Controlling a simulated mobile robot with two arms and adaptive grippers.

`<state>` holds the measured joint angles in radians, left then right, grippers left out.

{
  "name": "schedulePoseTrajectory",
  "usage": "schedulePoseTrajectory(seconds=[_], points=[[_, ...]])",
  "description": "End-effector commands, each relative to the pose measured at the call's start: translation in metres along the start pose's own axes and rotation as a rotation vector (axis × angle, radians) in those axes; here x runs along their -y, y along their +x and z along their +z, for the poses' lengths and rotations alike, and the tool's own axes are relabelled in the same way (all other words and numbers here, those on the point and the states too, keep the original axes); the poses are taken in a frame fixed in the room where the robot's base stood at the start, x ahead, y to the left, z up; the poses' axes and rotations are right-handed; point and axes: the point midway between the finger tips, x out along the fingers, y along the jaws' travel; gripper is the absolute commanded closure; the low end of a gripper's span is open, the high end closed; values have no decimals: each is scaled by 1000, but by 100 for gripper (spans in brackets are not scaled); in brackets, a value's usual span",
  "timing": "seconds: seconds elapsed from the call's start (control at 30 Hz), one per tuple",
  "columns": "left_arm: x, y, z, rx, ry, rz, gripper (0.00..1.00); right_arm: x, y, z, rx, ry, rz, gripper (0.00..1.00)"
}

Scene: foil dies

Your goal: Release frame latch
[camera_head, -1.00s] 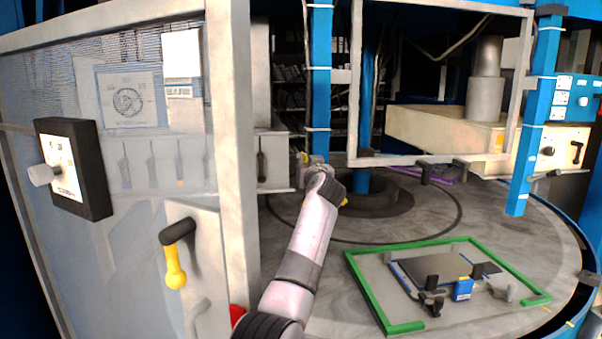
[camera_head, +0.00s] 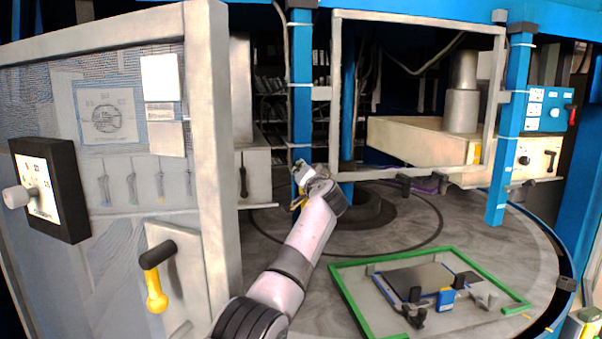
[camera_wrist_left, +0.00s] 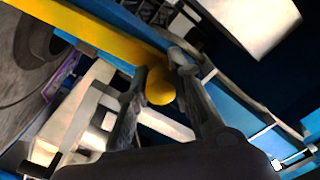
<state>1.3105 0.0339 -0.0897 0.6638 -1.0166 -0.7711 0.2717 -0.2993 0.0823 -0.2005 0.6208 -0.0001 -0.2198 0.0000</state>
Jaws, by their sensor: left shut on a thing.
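The pale rectangular frame (camera_head: 420,20) stands upright between two blue posts, its left side beside the left post (camera_head: 302,85). My left gripper (camera_head: 299,173) is in front of that post, near the height of the frame's lower bar. I cannot tell for certain whether the knob belongs to the frame latch. In the head view the knob is hidden by the gripper. My right gripper is not in view.
A round grey table (camera_head: 400,235) carries a green-edged plate (camera_head: 345,300) with a dark pad and clamps. A large panel (camera_head: 120,180) with a yellow-handled lever (camera_head: 155,285) stands close on the left. A cream box (camera_head: 430,145) is behind the frame.

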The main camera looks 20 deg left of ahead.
Motion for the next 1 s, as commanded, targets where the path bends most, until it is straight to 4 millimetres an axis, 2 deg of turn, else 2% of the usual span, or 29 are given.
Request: schedulePoseTrajectory(seconds=[0.43,0.47,0.5,0.77,1.0], points=[[-2,-1,-3,-6,7,3,100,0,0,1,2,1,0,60],[-2,-1,-3,-6,7,3,79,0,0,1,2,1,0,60],[-2,-1,-3,-6,7,3,76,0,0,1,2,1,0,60],[-2,-1,-2,-3,7,2,59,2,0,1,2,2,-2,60],[-1,0,-1,-1,8,1,59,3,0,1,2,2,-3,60]])
